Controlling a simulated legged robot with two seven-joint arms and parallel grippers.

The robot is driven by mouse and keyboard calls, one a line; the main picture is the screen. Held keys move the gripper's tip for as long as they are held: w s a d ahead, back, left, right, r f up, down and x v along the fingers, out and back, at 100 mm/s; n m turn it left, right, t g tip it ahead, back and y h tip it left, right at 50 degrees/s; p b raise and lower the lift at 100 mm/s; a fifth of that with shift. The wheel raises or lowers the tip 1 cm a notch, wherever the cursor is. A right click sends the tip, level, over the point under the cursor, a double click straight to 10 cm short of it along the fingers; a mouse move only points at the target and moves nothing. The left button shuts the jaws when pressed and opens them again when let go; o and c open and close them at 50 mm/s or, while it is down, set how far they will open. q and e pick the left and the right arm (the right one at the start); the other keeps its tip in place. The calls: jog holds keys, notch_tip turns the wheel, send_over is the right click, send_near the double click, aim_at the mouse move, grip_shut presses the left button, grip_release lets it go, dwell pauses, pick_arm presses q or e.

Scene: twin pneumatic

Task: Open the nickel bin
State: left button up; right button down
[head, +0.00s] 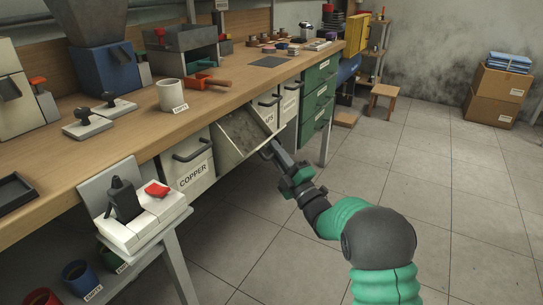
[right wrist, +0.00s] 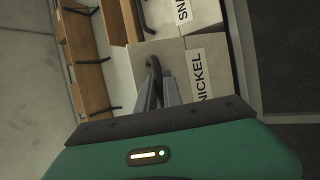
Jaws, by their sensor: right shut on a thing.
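The nickel bin (head: 238,142) is a pale box under the workbench, to the right of the copper bin. It is tipped outward from the bench, and its inside shows in the head view. Its front and NICKEL label (right wrist: 198,75) show in the right wrist view. My right gripper (head: 270,151) is at the bin's outer edge. In the right wrist view its fingers (right wrist: 160,88) are shut on the bin's dark handle (right wrist: 150,72). The handle is partly hidden by the fingers. My left gripper is in neither view.
The copper bin (head: 188,165) hangs shut on the left. More pale bins (head: 290,103) and green drawers (head: 318,95) are on the right. A small stand (head: 170,232) with a white block is at the front left.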

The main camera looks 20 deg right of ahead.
jog(key=shift+s+f, duration=0.1)
jog(key=shift+f, duration=0.25)
jog(key=c, duration=1.8)
grip_release()
jog(key=shift+o, duration=0.2)
jog(key=p+v, duration=0.4)
jog(key=v, duration=1.2)
jog(key=shift+s+f+p, duration=0.2)
jog(key=shift+s+p, duration=0.15)
jog(key=shift+p, duration=0.05)
jog(key=shift+d, duration=0.15)
